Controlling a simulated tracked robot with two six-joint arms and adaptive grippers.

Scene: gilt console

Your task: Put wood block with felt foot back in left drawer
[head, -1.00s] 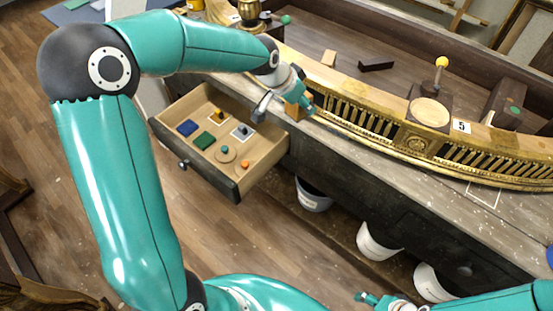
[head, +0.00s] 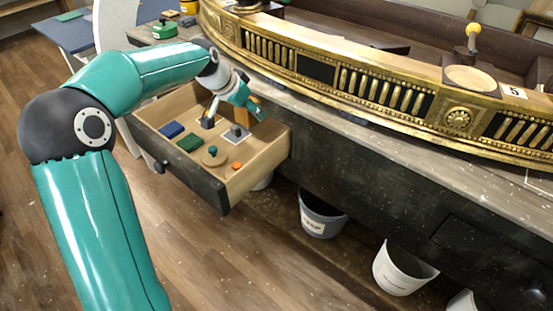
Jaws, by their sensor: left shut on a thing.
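The wood block (head: 257,105) is a small orange-tan piece at my left gripper's fingers. Its felt foot cannot be made out. My left gripper (head: 247,106) is shut on the block, above the back right part of the open drawer, close to the console's edge. The left drawer (head: 186,178) is pulled out, with a dark front and pale wood inside. My right gripper is not in view.
The gilt curved rail (head: 390,92) stands behind. Buckets (head: 322,216) stand below.

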